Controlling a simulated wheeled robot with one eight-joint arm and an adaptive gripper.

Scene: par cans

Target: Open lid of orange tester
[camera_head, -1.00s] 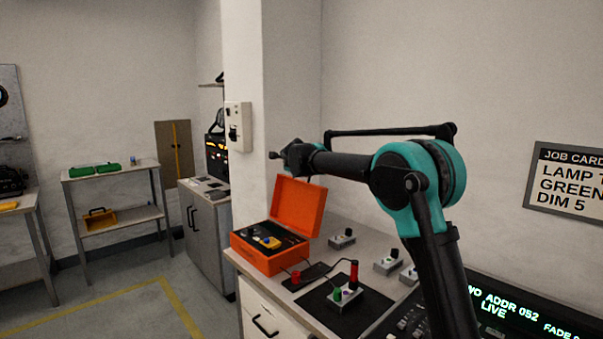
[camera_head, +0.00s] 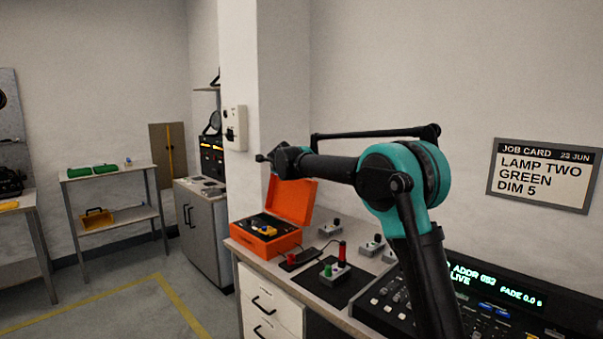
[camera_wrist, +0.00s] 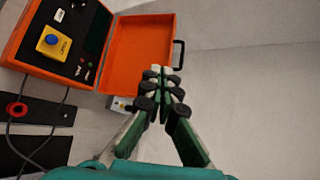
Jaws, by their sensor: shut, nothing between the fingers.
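The orange tester (camera_head: 266,239) sits at the far left end of the bench. Its lid (camera_head: 292,200) stands raised, tilted back from the base. In the wrist view the tester base (camera_wrist: 43,66) and its open lid (camera_wrist: 140,53) also show, with a yellow unit with a blue knob (camera_wrist: 53,44) inside. My gripper (camera_head: 262,158) is above the tester in the head view. In the wrist view my gripper (camera_wrist: 162,70) has its fingers together and empty, and they overlap the lid's lower right edge in the picture. I cannot tell whether they touch it.
On the bench are a red probe (camera_head: 342,250), a black mat (camera_head: 318,287), small grey switch boxes (camera_head: 330,229) and a console (camera_head: 500,300). The wall is behind the bench. Open floor (camera_head: 90,310) lies to the left.

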